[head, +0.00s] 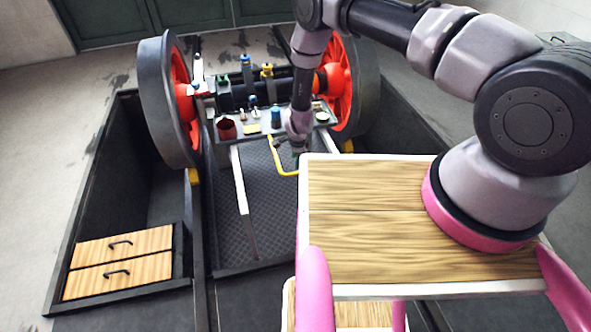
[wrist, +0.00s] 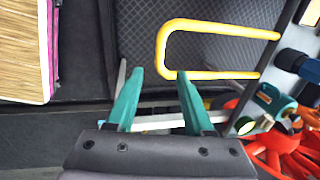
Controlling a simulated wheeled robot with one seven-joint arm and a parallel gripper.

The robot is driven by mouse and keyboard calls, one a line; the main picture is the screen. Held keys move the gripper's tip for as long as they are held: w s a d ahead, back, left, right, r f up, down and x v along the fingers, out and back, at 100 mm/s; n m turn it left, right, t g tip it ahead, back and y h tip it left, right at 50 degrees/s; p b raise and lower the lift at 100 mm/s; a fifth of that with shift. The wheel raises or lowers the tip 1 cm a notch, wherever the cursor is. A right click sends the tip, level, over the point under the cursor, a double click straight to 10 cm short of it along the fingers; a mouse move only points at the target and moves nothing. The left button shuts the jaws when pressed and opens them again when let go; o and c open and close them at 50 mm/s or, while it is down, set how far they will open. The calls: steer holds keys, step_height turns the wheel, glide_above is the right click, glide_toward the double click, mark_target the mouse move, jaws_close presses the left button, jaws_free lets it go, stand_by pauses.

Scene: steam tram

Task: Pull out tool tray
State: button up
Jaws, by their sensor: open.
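The tool tray (head: 248,136) sits between the two large wheels in the head view, with small tools and a red cup on it. A yellow loop handle (head: 284,171) sticks out from its front; the handle also shows in the wrist view (wrist: 163,52). My gripper (wrist: 155,80) is open and empty, with two teal fingers pointing toward the handle's near side, and the handle is not between them. In the head view my gripper (head: 302,158) is beside the handle's right end, partly hidden by my own body.
Orange-spoked wheels (head: 343,90) flank the tray. Pale rails (head: 243,195) run forward over a dark patterned floor (head: 277,215). Two wooden drawers (head: 122,245) with black handles are in the left bin. The floor in front of the tray is clear.

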mark_target(295, 174)
steer(key=f, duration=0.3)
steer(key=w+f, duration=0.1)
steer(key=f, duration=0.5)
steer(key=shift+w+a, duration=0.2)
steer(key=shift+w, duration=0.15)
jaws_close()
stand_by(0.9)
